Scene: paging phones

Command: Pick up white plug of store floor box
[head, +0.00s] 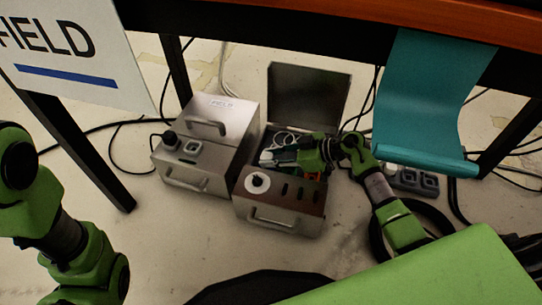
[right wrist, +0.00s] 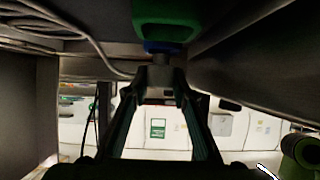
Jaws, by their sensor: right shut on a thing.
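The store floor box (head: 282,205) is the right-hand of two metal boxes in the head view, with its lid (head: 308,92) standing open. My right gripper (head: 275,158) reaches into it from the right. A small pale piece, the white plug (head: 266,157), shows at its fingertips beside a loop of white cable (head: 285,139). In the right wrist view my right gripper (right wrist: 160,78) has its fingers closed together on a small greyish piece in shadow, with the cable (right wrist: 100,45) running close by. Of my left arm only links show; its gripper is out of view.
A closed metal box (head: 210,145) labelled FIELD stands directly left. A teal cloth (head: 425,100) hangs from the table edge above, and a grey socket strip (head: 412,180) lies on the floor at right. Black table legs and loose dark cables surround the boxes.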

